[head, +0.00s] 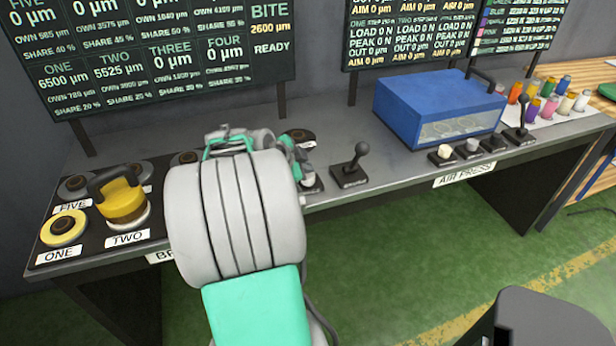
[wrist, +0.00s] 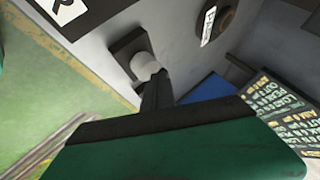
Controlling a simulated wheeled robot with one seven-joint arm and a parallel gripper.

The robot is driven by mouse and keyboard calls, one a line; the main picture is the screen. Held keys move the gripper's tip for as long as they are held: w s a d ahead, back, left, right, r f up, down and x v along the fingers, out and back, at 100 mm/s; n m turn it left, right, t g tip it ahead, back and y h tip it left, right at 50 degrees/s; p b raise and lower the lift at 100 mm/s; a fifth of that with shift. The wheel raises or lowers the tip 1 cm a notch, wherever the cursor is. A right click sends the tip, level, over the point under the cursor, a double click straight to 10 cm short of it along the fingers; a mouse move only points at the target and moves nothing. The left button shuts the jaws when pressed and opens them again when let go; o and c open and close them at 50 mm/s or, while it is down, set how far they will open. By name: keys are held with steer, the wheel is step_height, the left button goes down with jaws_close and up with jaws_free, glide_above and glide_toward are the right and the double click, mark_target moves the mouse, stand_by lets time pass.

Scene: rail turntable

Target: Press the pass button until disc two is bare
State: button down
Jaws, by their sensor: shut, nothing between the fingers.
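Disc two, above the TWO label (head: 127,238), carries a yellow block with a dark handle (head: 124,203); its own face is hidden beneath. A pale button on a dark base (head: 309,181) is partly hidden behind my arm in the head view. In the wrist view, a pale round button (wrist: 144,66) sits at the tip of my gripper (wrist: 153,92). The dark fingers are shut and overlap its edge; I cannot tell whether they touch or press it. The button's wording is not readable.
Disc one (head: 62,229) has a yellow ring with a dark centre. The screen (head: 160,50) reads ONE 6500, TWO 5525 and BITE 2600 µm, READY. A black lever (head: 352,168) stands right of my gripper, then a blue press box (head: 440,103). Green floor lies in front.

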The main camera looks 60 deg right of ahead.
steer(key=shift+f+b, duration=0.6)
steer(key=shift+b, duration=0.15)
stand_by(0.7)
steer(key=shift+r, duration=0.15)
steer(key=shift+r+p, duration=0.4)
steer(key=shift+r, duration=0.5)
steer(key=shift+r+p, duration=1.1)
steer(key=shift+r, duration=1.45)
